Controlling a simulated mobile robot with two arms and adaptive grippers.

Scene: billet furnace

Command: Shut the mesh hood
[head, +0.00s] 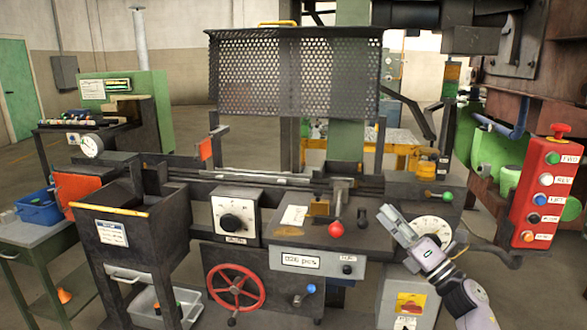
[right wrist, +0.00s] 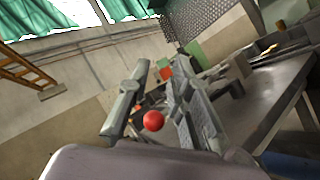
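The mesh hood (head: 293,72) is a dark perforated panel standing raised above the machine bed, with a yellow handle (head: 278,23) along its top edge. The lower bed and its rails are uncovered in front of it. My right gripper (head: 396,221) is low and in front of the machine, to the right of the red ball knob (head: 336,230) and well below the hood. In the right wrist view its two fingers (right wrist: 158,105) are apart, with nothing held; the red knob (right wrist: 153,121) shows beyond them. Part of the mesh (right wrist: 213,27) shows at the top there. My left gripper is not in view.
A red button panel (head: 546,193) stands at the right. A lever with a green knob (head: 447,196) and a dial are near my right gripper. A red handwheel (head: 235,286) is low on the front. A blue bin (head: 40,208) sits on the left side table.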

